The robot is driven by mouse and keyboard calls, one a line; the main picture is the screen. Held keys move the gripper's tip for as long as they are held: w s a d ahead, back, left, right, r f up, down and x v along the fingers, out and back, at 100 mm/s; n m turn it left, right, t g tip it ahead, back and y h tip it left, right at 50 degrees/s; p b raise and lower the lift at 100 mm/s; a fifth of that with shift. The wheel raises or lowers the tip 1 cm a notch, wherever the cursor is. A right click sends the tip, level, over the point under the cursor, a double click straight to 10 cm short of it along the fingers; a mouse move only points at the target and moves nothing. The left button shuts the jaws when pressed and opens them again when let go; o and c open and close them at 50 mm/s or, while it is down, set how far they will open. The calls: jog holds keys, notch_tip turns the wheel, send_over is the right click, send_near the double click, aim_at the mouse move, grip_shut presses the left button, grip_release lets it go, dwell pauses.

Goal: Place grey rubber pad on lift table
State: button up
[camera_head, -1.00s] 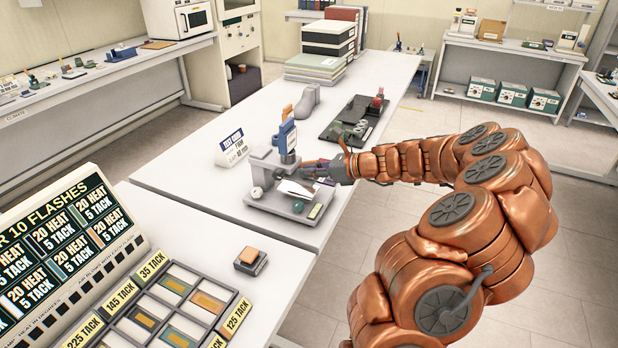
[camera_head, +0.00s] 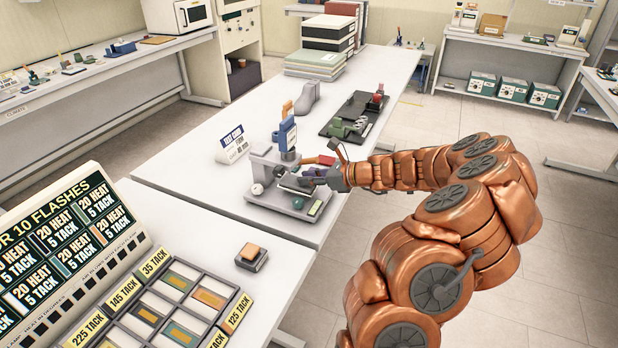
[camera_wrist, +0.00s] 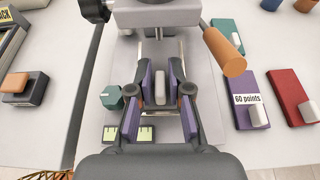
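My gripper (camera_wrist: 160,82) is over the grey bench device (camera_head: 262,205); its two fingers stand apart in the wrist view. A small light-grey upright piece (camera_wrist: 160,88) shows between the purple-faced fingers, with a visible gap on each side. It looks like the grip of a grey pad, whose outline I cannot make out. In the head view, my gripper (camera_head: 312,178) is low over the device's base, beside its blue-topped column (camera_head: 287,135). A dark slab (camera_head: 290,183) lies there by the fingers. The lift table surface is largely hidden, so I cannot tell whether the pad rests on it.
Purple (camera_wrist: 248,100) and red (camera_wrist: 292,98) blocks stand right of the device in the wrist view. An orange-ended handle (camera_wrist: 225,52) sticks out near my right finger. A teal knob (camera_wrist: 111,97) is at left. An orange-topped block (camera_head: 251,257) sits on the near bench.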

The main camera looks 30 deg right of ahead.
jog(key=shift+o, duration=1.2)
jog(key=b+v, duration=0.3)
jog(key=v, duration=0.9)
jog(key=s+a+r+n+g+y, duration=0.1)
jog(key=s+a+n+g, duration=0.25)
jog(key=a+n, duration=0.65)
jog(key=s+a+r+n+g, duration=0.15)
jog(key=a+n+g, duration=0.3)
jog(key=a, duration=1.25)
jog(key=s+a+f+n+g+h, duration=0.2)
jog(key=s+a+n, duration=0.15)
jog(key=s, duration=0.25)
jog(key=s+a+f+n+g+h, duration=0.1)
jog(key=s+a+n+g, duration=0.15)
jog(key=s+n, duration=0.3)
jog(key=s+d+f+n+h, duration=0.2)
jog(key=s+n+h, duration=0.3)
jog(key=s, duration=0.7)
jog(key=shift+d+n+g, duration=0.45)
jog(key=shift+d+n, duration=0.2)
jog(key=shift+d, duration=0.1)
